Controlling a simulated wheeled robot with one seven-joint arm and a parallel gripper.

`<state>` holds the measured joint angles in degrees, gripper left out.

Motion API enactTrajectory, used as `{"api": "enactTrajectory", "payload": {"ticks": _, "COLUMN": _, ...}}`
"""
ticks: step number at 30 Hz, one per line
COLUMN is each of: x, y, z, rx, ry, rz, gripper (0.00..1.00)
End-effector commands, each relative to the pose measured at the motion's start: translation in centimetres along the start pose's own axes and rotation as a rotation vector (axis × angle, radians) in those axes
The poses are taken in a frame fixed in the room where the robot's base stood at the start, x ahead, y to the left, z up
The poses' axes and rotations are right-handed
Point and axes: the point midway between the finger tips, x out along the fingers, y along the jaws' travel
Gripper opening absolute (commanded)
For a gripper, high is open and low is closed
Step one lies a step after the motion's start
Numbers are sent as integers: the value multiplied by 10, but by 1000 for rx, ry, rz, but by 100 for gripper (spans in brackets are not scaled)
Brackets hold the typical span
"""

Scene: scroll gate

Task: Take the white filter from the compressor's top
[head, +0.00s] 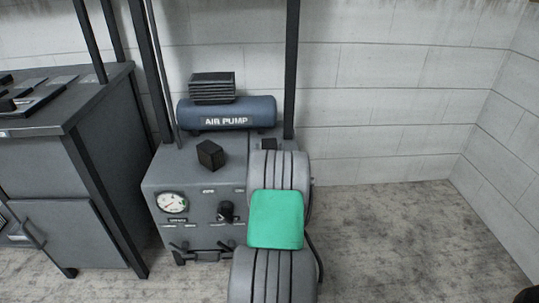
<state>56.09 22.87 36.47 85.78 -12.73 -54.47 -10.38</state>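The compressor (185,190) is a grey machine with a pressure gauge on its front, in the left-middle of the head view. On its top lies a blue-grey tank (226,113) marked "AIR PUMP". A dark finned block (212,87) sits on the tank. A small black box (211,154) stands on the top's front left. I see no white filter on the visible part of the top. Grey ribbed segments with a green piece hide the compressor's right front; I cannot tell if they are my arm. My gripper is not in view.
A dark grey cabinet (90,170) with flat items on top stands close on the left. Dark upright posts (291,70) rise behind the compressor. A white block wall (400,80) closes the back. The floor (410,230) at the right is clear.

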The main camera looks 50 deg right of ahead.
Motion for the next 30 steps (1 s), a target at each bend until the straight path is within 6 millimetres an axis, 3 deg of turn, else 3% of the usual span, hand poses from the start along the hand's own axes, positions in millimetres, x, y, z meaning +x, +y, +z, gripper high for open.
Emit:
{"api": "enactTrajectory", "payload": {"ticks": 22, "x": 0, "y": 0, "z": 0, "rx": 0, "ry": -1, "rz": 0, "gripper": 9}}
{"api": "enactTrajectory", "payload": {"ticks": 30, "x": 0, "y": 0, "z": -3, "rx": 0, "ry": 1, "rz": 0, "gripper": 9}}
